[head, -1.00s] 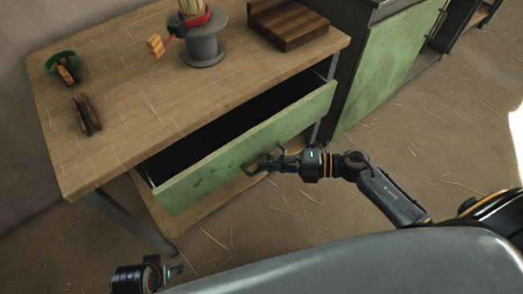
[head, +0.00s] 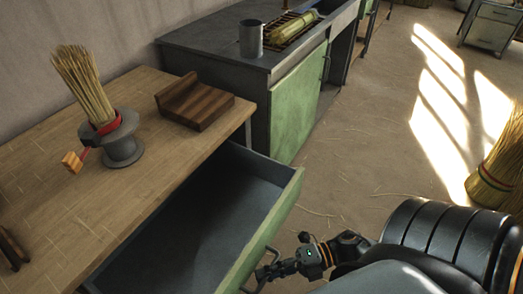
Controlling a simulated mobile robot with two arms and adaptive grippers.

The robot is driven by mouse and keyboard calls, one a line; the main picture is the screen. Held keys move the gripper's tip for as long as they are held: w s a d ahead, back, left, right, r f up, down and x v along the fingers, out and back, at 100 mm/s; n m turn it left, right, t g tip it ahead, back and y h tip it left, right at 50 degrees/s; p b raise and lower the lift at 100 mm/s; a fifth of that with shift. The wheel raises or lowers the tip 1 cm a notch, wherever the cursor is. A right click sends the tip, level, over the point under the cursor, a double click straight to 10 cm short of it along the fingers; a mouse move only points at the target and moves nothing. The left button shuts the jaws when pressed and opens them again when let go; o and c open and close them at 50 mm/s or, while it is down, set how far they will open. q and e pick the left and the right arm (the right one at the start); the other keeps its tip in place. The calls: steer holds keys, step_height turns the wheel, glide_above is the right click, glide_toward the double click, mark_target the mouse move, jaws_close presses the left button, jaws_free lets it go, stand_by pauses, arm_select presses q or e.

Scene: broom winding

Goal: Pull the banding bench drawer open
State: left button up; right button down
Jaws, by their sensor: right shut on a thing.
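The banding bench (head: 55,215) has a wooden top and stands at the left. Its drawer (head: 215,205) is pulled well out, with a dark, empty-looking interior and a green front (head: 268,228). My right gripper (head: 265,274) is at the bottom centre, shut on the drawer's handle (head: 254,285) on the outside of the green front. My left gripper is not in the head view.
On the bench stand a grey holder (head: 122,145) with an upright straw bundle (head: 85,85), and a dark wooden block (head: 195,102). A counter with a green door (head: 298,108) stands behind. Straw litters the open floor; a broom bundle (head: 495,165) is at the right.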

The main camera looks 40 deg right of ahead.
steer(key=c, duration=1.4)
jaws_free()
steer(key=v, duration=1.2)
steer(key=shift+w+d, duration=0.1)
